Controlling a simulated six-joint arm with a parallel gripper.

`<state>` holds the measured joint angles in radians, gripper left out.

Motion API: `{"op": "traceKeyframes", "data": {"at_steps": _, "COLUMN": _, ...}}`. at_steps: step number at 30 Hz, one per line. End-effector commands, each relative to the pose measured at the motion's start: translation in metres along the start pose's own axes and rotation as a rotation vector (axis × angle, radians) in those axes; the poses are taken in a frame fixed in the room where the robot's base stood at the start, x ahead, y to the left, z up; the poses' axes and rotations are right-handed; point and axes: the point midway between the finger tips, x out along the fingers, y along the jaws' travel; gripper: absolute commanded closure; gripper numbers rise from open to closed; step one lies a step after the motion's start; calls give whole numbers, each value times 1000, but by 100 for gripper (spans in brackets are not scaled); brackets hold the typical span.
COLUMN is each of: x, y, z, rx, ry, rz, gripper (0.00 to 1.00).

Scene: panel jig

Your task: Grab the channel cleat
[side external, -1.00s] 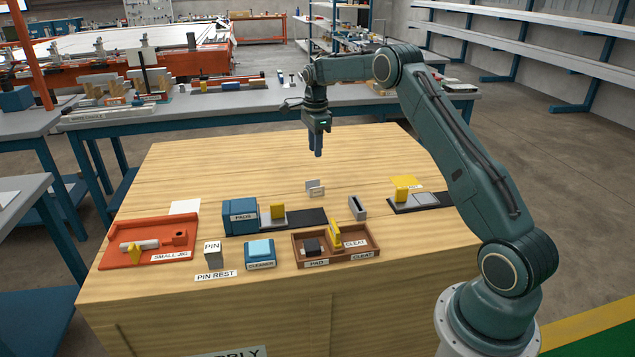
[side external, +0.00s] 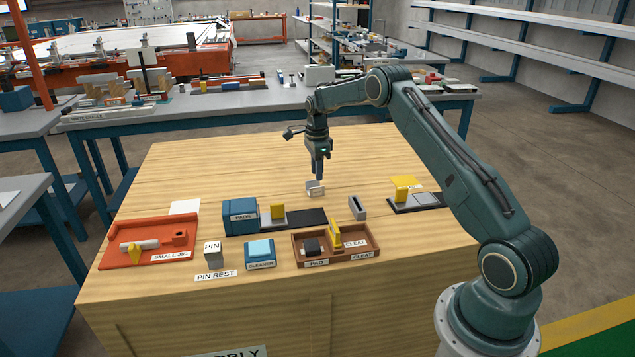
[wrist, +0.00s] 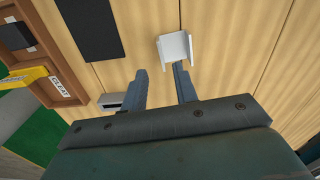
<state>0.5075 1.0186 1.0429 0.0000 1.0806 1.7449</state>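A small pale U-shaped piece, apparently the channel cleat (side external: 314,191), stands on the bare wood near the middle of the bench. In the wrist view the cleat (wrist: 175,47) is a white channel with two raised sides. My gripper (side external: 319,178) points down just above or behind the cleat. In the wrist view my gripper (wrist: 160,70) is open, with nothing between its fingers. The right fingertip appears close to the cleat's near edge; I cannot tell whether they touch.
A brown tray (side external: 372,236) labelled PAD and CLEAT holds a dark block and a yellow piece. A grey slotted block (side external: 357,207) stands right of the cleat. A blue PADS box (side external: 239,217) and dark strip (side external: 308,218) lie in front. The wood behind is clear.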

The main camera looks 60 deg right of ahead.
Motion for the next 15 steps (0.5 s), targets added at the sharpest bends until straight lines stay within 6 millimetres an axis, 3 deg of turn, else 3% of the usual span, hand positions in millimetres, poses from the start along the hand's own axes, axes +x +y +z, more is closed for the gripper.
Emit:
{"op": "traceKeyframes", "data": {"at_steps": 5, "x": 16, "y": 0, "z": 0, "rx": 0, "ry": 0, "rz": 1, "gripper": 71}}
{"op": "traceKeyframes", "data": {"at_steps": 15, "x": 22, "y": 0, "z": 0, "rx": 0, "ry": 0, "rz": 0, "gripper": 71}}
